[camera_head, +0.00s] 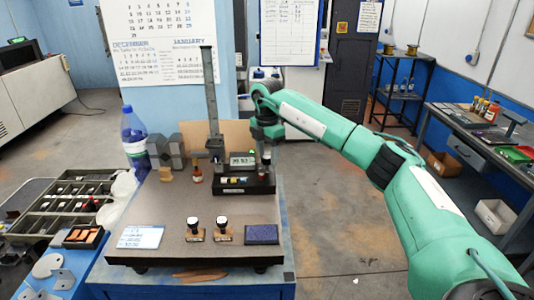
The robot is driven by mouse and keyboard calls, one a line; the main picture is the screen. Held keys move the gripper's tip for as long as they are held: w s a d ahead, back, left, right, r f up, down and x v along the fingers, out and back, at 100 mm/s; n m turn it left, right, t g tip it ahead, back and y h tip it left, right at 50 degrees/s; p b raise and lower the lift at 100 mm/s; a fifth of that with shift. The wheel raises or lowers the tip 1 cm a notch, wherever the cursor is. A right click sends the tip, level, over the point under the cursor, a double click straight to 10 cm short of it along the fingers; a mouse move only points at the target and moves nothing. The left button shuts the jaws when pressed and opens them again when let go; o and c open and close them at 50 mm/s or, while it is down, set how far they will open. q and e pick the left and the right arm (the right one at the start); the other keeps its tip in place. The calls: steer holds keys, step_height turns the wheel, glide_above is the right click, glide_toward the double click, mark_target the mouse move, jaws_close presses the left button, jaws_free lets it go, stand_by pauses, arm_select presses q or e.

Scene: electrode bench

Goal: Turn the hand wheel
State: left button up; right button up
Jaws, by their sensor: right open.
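A bench instrument with a tall grey column (210,95) and a dark base (246,187) stands at the back of the bench top. It carries a display box (243,158) with lit digits. I cannot clearly make out a hand wheel; part of the instrument's right side is hidden by my right gripper. My right gripper (264,158) points down beside the display box, at its right edge. It is open, and I cannot tell whether it touches anything. My left gripper is not in view.
Two stamps (194,229) and a dark blue pad (262,234) are at the front of the bench top (165,215). A white card (141,237) lies front left. A blue bottle (134,140) and grey blocks (166,152) stand back left. A parts tray (62,207) is farther left.

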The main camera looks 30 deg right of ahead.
mark_target(267, 157)
step_height(267, 157, up, 7)
steer(key=shift+r+b, duration=0.2)
steer(key=shift+b, duration=0.9)
step_height(267, 157, up, 6)
steer(key=shift+r, duration=0.2)
